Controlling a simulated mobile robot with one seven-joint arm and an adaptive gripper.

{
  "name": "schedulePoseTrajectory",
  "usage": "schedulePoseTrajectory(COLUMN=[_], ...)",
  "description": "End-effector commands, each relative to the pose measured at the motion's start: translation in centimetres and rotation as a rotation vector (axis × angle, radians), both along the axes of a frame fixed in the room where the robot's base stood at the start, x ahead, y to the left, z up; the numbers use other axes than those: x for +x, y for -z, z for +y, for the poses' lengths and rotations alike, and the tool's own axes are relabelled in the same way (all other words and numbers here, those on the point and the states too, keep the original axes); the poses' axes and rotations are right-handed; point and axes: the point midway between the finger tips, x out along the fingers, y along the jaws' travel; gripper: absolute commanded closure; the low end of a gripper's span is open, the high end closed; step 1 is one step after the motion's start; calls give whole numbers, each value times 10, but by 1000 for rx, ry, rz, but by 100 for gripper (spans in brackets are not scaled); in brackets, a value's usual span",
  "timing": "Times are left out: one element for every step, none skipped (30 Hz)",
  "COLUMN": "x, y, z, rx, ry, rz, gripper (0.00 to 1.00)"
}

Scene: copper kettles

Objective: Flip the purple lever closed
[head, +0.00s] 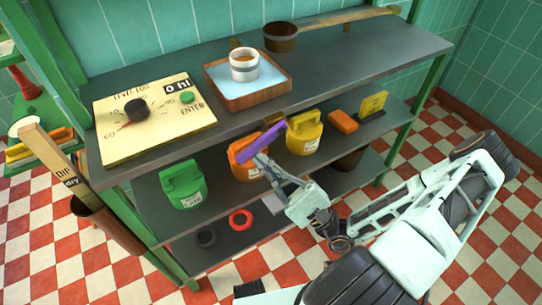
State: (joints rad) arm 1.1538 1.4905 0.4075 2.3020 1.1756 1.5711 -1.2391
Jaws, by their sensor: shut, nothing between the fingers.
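The purple lever (258,145) slants up to the right in front of the orange canister (240,168) on the middle shelf. My gripper (263,162) is shut and empty. Its fingertips are just below the lever, close to the orange canister. I cannot tell whether they touch the lever. The gripper and wrist hide part of the canister's right side. Where the lever joins its mount is not clear.
A green canister (183,186) stands left and a yellow canister (304,134) right of the orange one. The top shelf (345,62) overhangs, holding a dial board (150,120) and a wooden tray (248,98). Black and red rings (240,218) lie below.

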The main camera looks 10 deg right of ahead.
Motion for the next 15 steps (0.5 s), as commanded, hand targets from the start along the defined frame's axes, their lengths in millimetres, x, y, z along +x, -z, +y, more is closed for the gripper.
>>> schedulePoseTrajectory(x=[-1,-2,-3,-3,-3,-4,-4,-4,-5,-5,-5,-6,-6,-6,-6], y=[-6,-8,-10,-11,-12,-15,-16,-17,-19,-20,-21,-22,-23,-23,-24], z=[4,6,8,9,10,11,12,13,14,15,16,17,17,18,19], rx=[34,62,95,119,140,132,129,129,129,129,129,128,128,128,127], ry=[-2,-2,-1,-2,-2,-2,-2,-1,-1,-1,-1,-2,-2,-2,-2], rz=[12,21,32,40,47,44,42,41,41,41,41,41,41,41,42], gripper=[100,100,100,100,100,100,100,100,100,100,100,100,100,100,100])
